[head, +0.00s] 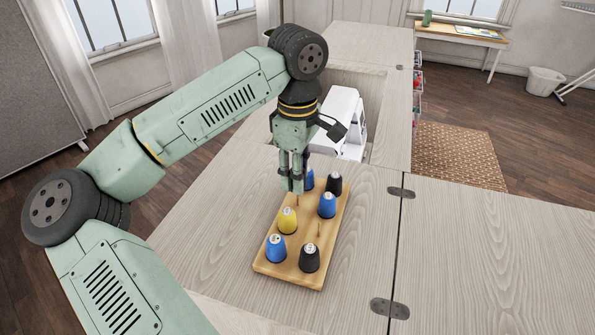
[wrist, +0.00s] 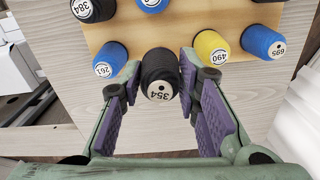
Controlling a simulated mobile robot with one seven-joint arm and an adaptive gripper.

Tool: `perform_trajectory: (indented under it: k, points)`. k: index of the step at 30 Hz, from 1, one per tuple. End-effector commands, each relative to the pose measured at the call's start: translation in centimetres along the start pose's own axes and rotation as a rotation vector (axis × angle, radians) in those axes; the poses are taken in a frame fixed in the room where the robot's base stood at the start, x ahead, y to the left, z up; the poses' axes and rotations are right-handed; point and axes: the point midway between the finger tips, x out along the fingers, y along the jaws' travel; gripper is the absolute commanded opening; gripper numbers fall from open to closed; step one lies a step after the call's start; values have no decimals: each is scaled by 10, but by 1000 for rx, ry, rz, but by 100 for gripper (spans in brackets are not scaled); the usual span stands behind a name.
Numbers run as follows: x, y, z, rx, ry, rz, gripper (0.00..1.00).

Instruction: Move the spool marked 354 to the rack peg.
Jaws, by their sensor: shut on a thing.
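The black spool marked 354 (wrist: 158,75) is between the purple pads of my gripper (wrist: 160,90) in the wrist view, its label facing the camera. My gripper (head: 292,188) points down over the left edge of the wooden rack (head: 262,263) in the head view, where its fingers hide the held spool. In the wrist view the spool overlaps the near edge of the rack (wrist: 115,50), between blue spool 261 (wrist: 108,62) and yellow spool 490 (wrist: 211,50). A bare peg (head: 298,200) shows just below my fingers. The spool's underside is hidden.
Blue spool 695 (wrist: 262,43) and black spool 384 (wrist: 92,7) stand on the rack among other spools. Another bare peg (head: 319,230) stands on its right side. A white sewing machine (head: 345,120) is behind my gripper. The cabinet top (head: 365,240) right of the rack is clear.

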Motion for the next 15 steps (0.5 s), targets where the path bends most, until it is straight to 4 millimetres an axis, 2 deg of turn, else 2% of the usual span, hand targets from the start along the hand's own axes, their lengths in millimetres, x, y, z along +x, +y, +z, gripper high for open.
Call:
perform_trajectory:
  k: [4, 15]
  points:
    - [6, 0, 0, 0, 0, 0, 14]
    - [6, 0, 0, 0, 0, 0, 14]
